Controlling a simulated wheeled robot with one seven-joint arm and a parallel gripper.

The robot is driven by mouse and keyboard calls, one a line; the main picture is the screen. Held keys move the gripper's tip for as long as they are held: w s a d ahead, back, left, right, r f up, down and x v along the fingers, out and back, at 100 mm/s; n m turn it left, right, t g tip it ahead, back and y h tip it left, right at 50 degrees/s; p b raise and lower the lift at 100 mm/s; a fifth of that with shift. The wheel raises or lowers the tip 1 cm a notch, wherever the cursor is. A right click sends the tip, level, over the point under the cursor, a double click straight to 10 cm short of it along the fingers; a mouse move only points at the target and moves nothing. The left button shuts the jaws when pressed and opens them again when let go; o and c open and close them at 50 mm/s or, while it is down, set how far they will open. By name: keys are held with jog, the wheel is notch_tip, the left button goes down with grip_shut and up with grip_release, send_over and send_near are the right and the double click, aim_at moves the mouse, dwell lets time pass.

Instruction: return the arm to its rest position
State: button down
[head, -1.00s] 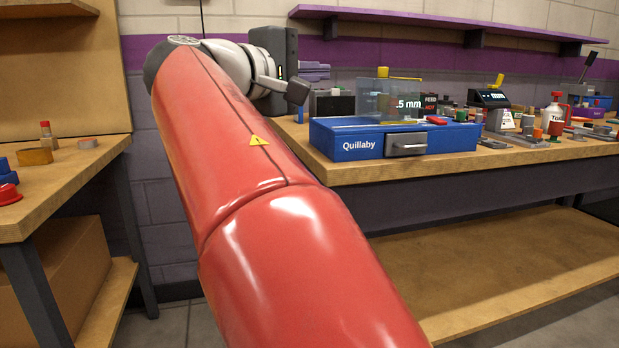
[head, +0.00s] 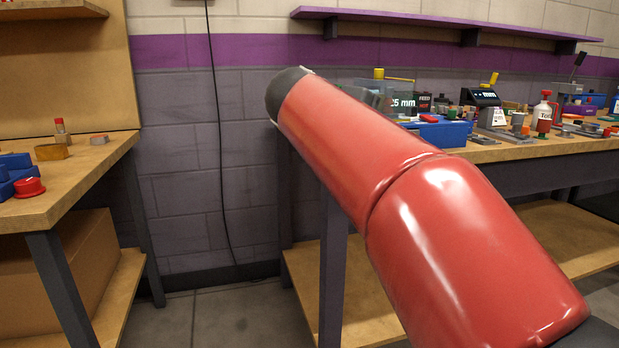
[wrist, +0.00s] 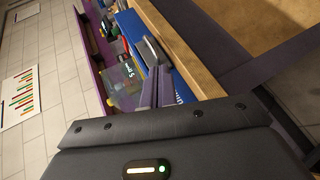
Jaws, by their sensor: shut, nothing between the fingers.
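My red arm (head: 350,150) reaches up and to the left across the head view, in front of the right-hand bench. My gripper is hidden behind the arm in the head view. In the wrist view, the purple-grey fingers of my gripper (wrist: 157,86) show just past the dark gripper body. They are together, with nothing seen between them. The blue drawer box (wrist: 186,86) with its grey handle lies beyond the fingers in that view; I cannot tell the exact gap. In the head view the arm covers most of this box (head: 445,133).
Open floor (head: 215,315) lies between the benches. A purple shelf (head: 430,22) hangs above.

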jog(key=s+d+f+m+g+y+p, duration=0.3)
jog(key=s+d+f+y, duration=0.2)
jog(key=s+d+f, duration=0.5)
jog(key=s+a+f+m+y+p, duration=0.2)
jog(key=s+a+f+m, duration=0.1)
jog(key=s+f, duration=0.3)
jog(key=s+a+f+m+g+y+p, duration=0.1)
jog(key=s+a+f+m+y+p, duration=0.1)
jog(key=s+f, duration=0.4)
jog(key=s+a, duration=0.1)
jog(key=s, duration=0.4)
jog(key=shift+s+f+m, duration=0.3)
jog(key=shift+f+m, duration=0.05)
jog(key=shift+m, duration=0.05)
